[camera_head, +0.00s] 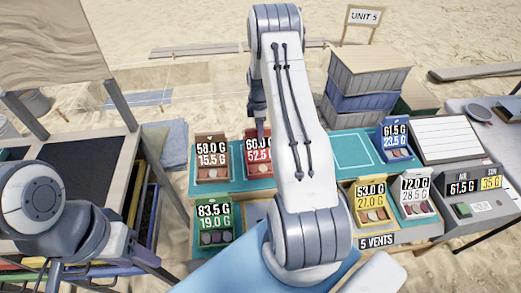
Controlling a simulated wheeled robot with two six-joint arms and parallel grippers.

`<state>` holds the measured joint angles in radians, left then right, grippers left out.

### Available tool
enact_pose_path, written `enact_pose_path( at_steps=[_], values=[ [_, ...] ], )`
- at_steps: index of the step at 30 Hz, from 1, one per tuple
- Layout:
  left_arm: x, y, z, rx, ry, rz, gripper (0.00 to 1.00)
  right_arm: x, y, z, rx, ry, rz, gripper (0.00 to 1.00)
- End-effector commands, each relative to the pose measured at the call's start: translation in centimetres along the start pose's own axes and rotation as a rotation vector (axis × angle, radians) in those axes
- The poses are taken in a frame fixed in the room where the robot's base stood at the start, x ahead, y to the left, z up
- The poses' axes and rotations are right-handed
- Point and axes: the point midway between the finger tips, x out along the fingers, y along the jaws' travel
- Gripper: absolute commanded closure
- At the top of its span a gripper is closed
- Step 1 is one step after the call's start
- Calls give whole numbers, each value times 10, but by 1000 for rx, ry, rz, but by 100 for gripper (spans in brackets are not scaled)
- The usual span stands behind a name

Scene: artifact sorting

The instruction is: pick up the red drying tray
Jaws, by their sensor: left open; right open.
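The red drying tray (259,168) stands at the back of the teal-topped stand, left of centre, with a red number card reading about 60 G and 52.5. My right arm hides its right side and part of its card. My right gripper (260,128) points down over the card, seen nearly edge-on. I cannot tell whether it touches the card. The tray stands on the teal surface. My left gripper (98,268) is open and low at the lower left, well away from the red tray.
A brown-red tray (211,173) stands close on the left, a green tray (214,236) in front of it. Yellow (373,214), white (415,209) and blue (396,153) trays stand to the right. Stacked crates (365,85) stand behind. A scale display (470,190) is far right.

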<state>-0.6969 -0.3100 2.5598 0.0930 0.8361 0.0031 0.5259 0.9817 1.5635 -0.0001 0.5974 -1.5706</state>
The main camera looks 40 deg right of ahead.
Motion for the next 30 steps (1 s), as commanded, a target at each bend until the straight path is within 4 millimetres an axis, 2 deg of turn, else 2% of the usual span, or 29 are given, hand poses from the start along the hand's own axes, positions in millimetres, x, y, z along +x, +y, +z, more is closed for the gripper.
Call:
enact_pose_path(
  at_steps=[6,8,9,11,30],
  values=[
    [0,0,0,0,0,0,50,1,0,0,0,0,2,41],
    [0,0,0,0,0,0,50,1,0,0,0,0,2,64],
    [0,0,0,0,0,0,50,1,0,0,0,0,2,79],
    [0,0,0,0,0,0,50,1,0,0,0,0,1,100],
    [0,0,0,0,0,0,50,1,0,0,0,0,1,100]
  ],
)
